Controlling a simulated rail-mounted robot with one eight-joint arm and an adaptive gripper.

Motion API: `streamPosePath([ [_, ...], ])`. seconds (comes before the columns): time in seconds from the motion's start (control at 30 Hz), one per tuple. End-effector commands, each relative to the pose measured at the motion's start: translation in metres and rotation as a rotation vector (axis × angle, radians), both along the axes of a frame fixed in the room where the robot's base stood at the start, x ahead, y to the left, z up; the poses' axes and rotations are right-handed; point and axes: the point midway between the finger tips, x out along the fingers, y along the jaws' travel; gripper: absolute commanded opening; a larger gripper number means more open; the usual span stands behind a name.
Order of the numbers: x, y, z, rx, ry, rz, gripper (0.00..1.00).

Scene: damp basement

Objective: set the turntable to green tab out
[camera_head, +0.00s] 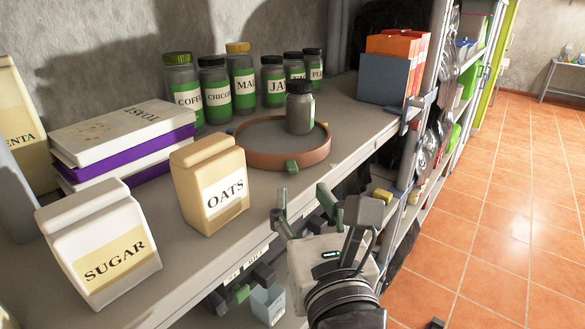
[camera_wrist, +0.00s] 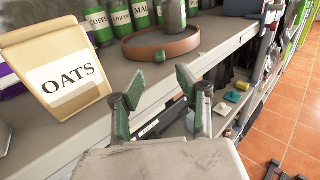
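The turntable (camera_head: 262,158) is a round tray with a terracotta-coloured rim, lying on the grey shelf; it also shows in the wrist view (camera_wrist: 185,47). Its green tab (camera_head: 291,167) sits on the rim's near side, facing the shelf's front edge, and shows in the wrist view (camera_wrist: 159,55). A small blue tab (camera_head: 230,131) shows at the rim's left. A grey jar with a dark lid (camera_head: 300,111) stands on the turntable. My gripper (camera_head: 304,203) is open and empty, in front of the shelf edge and apart from the turntable; both fingers show in the wrist view (camera_wrist: 160,85).
An oats container (camera_head: 208,184) and a sugar container (camera_head: 98,245) stand at the left near the shelf edge. Books (camera_head: 122,137) lie behind them. Several labelled jars (camera_head: 216,92) line the wall. Blue and orange boxes (camera_head: 384,80) stand right of the turntable.

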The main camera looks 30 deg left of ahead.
Motion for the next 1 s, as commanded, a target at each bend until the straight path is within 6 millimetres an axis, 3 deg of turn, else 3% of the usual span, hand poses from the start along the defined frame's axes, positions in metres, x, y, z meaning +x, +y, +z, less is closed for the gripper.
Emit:
streamPosePath([
  [0.63, 0.053, 0.046, 0.001, 0.0, 0.0, 0.0, 0.33],
  [1.0, 0.065, 0.056, 0.0, 0.0, 0.0, 0.002, 0.33],
])
